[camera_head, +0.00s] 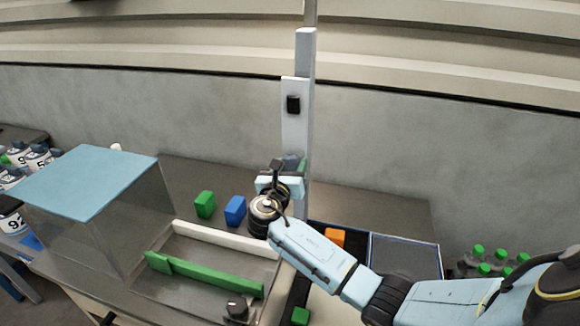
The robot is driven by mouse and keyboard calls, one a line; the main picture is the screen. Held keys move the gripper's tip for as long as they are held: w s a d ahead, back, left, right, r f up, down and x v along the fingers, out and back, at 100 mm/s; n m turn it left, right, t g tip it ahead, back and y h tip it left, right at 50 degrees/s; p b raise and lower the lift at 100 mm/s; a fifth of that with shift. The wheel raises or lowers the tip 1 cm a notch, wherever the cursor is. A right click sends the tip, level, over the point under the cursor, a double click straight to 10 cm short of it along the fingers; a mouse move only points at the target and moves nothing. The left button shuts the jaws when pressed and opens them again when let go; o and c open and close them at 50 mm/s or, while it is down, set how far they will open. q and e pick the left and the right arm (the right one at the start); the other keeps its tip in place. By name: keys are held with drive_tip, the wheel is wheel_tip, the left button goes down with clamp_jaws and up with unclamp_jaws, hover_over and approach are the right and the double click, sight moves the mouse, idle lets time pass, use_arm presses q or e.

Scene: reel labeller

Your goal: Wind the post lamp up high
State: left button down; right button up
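The lamp post (305,130) is a tall pale upright at the back of the bench, and a thin grey rod (310,12) runs from its top out of the frame. A small black part (293,104) sits on a white plate on the post's front. No lamp head can be made out. My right arm comes in from the right, and my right gripper (284,168) is at the lower part of the post, in front of it. A dark grey piece (292,163) shows beside the fingers; whether they hold it is unclear. My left gripper is not in view.
A tray (215,243) with a green bar (205,275) lies in front. A blue-topped clear box (85,180) stands left. Several green-capped bottles (490,262) are at right.

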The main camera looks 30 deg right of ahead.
drive_tip(key=c, duration=0.4)
drive_tip(key=shift+a, duration=0.1)
drive_tip(key=shift+c, duration=0.2)
idle(0.8)
drive_tip(key=o, duration=1)
drive_tip(key=shift+s, duration=0.1)
drive_tip(key=b+v, duration=0.1)
drive_tip(key=v, duration=1.2)
drive_tip(key=shift+s, duration=0.1)
